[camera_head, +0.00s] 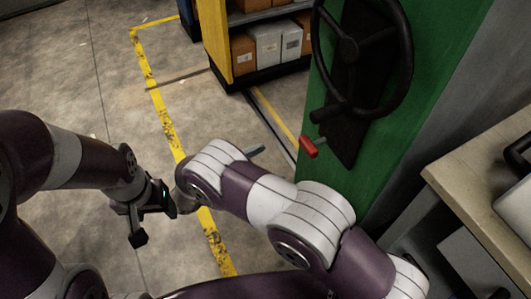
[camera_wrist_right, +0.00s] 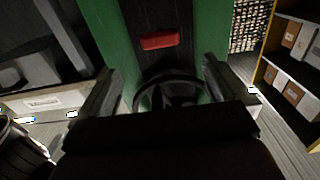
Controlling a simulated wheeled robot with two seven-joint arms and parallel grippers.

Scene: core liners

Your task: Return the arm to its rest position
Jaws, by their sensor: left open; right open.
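My left gripper (camera_head: 153,220) is open and empty above the floor, at the left in the head view. My right arm (camera_head: 270,205) reaches in from the lower right, bent, its forearm pointing up and left. In the head view its gripper is mostly hidden behind the arm. In the right wrist view my right gripper (camera_wrist_right: 158,72) is open, its two fingers wide apart with nothing between them. Beyond the fingers are a red handle (camera_wrist_right: 160,41) and a black handwheel (camera_wrist_right: 180,80), both apart from the gripper as far as I can see.
The green panel (camera_head: 440,65) carries the handwheel (camera_head: 349,48) and red handle (camera_head: 309,147), close to my right arm. A workbench (camera_head: 455,165) stands at the right. A shelf (camera_head: 216,45) with boxes stands at the back. The floor (camera_head: 65,75) at the left is clear.

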